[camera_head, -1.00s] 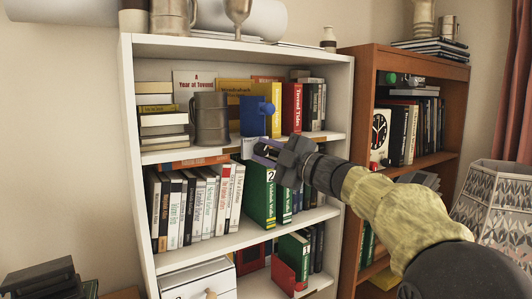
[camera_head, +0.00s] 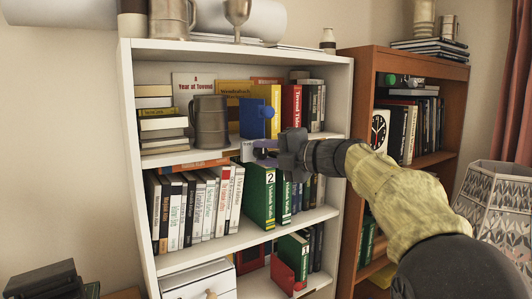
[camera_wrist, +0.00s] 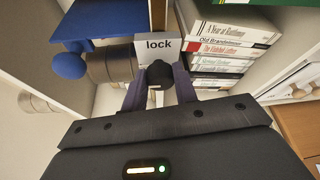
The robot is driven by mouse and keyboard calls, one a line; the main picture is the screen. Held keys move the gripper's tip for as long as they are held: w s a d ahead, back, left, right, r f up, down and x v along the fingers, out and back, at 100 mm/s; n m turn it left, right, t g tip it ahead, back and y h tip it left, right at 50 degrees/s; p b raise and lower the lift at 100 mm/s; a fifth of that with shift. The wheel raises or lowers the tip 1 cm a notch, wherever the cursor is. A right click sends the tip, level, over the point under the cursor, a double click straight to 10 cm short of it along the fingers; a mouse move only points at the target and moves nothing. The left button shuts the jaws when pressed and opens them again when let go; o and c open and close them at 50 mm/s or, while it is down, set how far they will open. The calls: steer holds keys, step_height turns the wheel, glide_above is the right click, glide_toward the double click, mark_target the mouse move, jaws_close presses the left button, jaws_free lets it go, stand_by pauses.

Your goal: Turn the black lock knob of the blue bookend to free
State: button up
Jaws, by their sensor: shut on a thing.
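The blue bookend (camera_head: 253,116) stands on the white bookcase's upper shelf, with a round blue knob on its face. It also shows at the upper left of the wrist view (camera_wrist: 95,20). The black lock knob (camera_wrist: 159,72) sits just below a white label reading "lock" (camera_wrist: 158,46). My gripper (camera_head: 262,150) is at the shelf's front edge, below the bookend. In the wrist view, my gripper's purple fingers (camera_wrist: 159,88) are shut on the black knob, one on each side. In the head view the knob is too small and covered to make out. I cannot read its turn position.
A grey metal mug (camera_head: 209,121) stands left of the bookend on the same shelf. Green books (camera_head: 260,196) and a row of pale books (camera_head: 200,205) fill the shelf below. A brown bookcase (camera_head: 400,65) stands right, with a patterned lampshade (camera_head: 495,215) in front.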

stand_by(0.3)
steer(key=o, duration=1)
steer(key=shift+c, duration=0.2)
steer(key=shift+d, duration=0.1)
steer(key=b+v, duration=0.5)
steer(key=v, duration=1.2)
steer(key=shift+d+f, duration=0.1)
